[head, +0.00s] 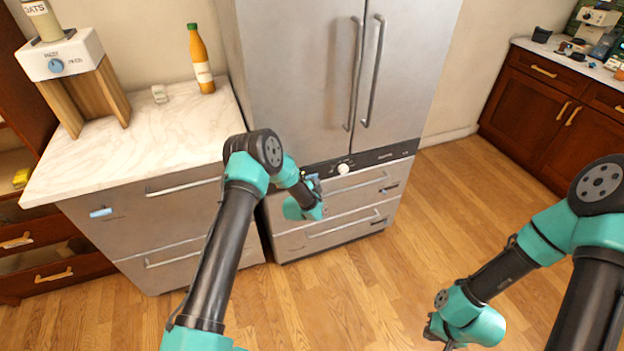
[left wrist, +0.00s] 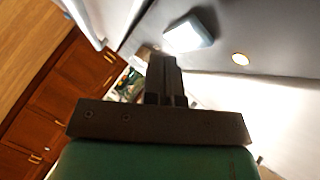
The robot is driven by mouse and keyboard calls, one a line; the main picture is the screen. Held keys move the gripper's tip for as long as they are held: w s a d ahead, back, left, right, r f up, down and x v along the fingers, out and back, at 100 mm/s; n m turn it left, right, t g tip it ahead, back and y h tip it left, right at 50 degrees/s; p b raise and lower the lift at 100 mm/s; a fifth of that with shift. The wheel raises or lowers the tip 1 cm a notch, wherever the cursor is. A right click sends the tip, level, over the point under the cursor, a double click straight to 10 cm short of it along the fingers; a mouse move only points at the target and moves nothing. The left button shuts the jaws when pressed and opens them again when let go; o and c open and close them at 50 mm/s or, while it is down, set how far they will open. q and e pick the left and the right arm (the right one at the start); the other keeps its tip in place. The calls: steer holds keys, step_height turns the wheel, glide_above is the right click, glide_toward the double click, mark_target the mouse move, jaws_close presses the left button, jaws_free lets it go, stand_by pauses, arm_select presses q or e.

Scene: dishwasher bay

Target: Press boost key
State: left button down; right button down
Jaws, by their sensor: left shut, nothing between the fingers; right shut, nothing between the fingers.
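A dark control strip (head: 375,158) with a white round knob (head: 343,169) runs across the steel appliance above its lower drawers. My left gripper (head: 312,184) is in front of this strip, left of the knob, and partly hidden by its own wrist. In the left wrist view its fingers (left wrist: 165,78) are shut and empty, close to a pale bluish square block (left wrist: 188,31) on a grey face. A small yellowish round spot (left wrist: 240,58) lies right of the block. No boost label is readable, and contact cannot be told. My right gripper (head: 440,331) is shut and empty, low over the floor.
A marble counter (head: 150,140) at the left holds an orange bottle (head: 201,62) and a white dispenser (head: 62,57). Tall door handles (head: 356,75) and drawer handles (head: 345,224) stick out of the appliance. The wooden floor (head: 440,200) is clear.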

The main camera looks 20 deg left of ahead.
arm_select(q)
steer(key=shift+w, duration=0.1)
steer(key=shift+w+a, duration=0.25)
steer(key=shift+w+a, duration=0.2)
steer(key=shift+w, duration=0.05)
stand_by(1.1)
steer(key=shift+s+d, duration=0.45)
steer(key=shift+s, duration=0.15)
steer(key=shift+s+d, duration=0.1)
stand_by(0.3)
steer(key=s+d, duration=0.1)
steer(key=s, duration=0.1)
steer(key=s+d, duration=0.1)
steer(key=d, duration=0.1)
steer(key=shift+s, duration=0.4)
stand_by(0.7)
